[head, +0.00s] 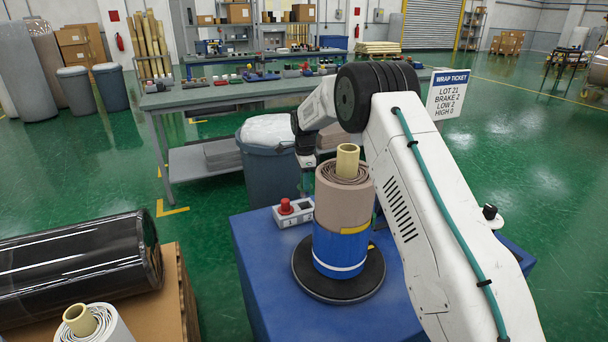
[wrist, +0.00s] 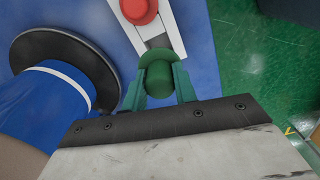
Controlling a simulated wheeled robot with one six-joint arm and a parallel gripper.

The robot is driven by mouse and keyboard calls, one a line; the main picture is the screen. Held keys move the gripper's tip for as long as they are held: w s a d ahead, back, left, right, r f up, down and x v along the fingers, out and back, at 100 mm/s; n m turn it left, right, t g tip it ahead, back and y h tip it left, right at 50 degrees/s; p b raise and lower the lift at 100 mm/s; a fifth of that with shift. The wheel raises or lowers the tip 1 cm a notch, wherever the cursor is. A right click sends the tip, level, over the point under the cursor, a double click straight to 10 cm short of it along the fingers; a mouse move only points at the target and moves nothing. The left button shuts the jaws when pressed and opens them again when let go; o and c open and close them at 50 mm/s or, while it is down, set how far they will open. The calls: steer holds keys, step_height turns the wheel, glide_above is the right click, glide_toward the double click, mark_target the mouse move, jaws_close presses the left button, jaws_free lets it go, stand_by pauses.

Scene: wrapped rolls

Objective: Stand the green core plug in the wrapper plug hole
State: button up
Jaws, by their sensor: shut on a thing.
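The green core plug (wrist: 158,78) shows in the wrist view, with a rounded end and a wider rim. My gripper (wrist: 159,88) is shut on it, one green finger on each side. The plug overlaps the near end of a white panel (wrist: 160,22) on the blue wrapper top; a dark patch (wrist: 158,41) of the panel shows just beyond the plug. I cannot tell whether this is the plug hole, or whether the plug touches the panel. In the head view the white panel (head: 304,216) sits left of the wrapped roll, which hides my fingertips and the plug.
A red button (head: 285,206) stands on the panel. The brown wrapped roll (head: 340,205) with a blue lower part stands on a black turntable (head: 335,288), close beside my gripper. A grey bin (head: 268,165) and a workbench (head: 160,101) are behind. A black roll (head: 80,265) lies at left.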

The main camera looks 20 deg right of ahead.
mark_target(305, 197)
steer(key=shift+f, duration=3.45)
steer(key=shift+f, duration=0.3)
steer(key=o, duration=1)
steer(key=shift+r, duration=3.85)
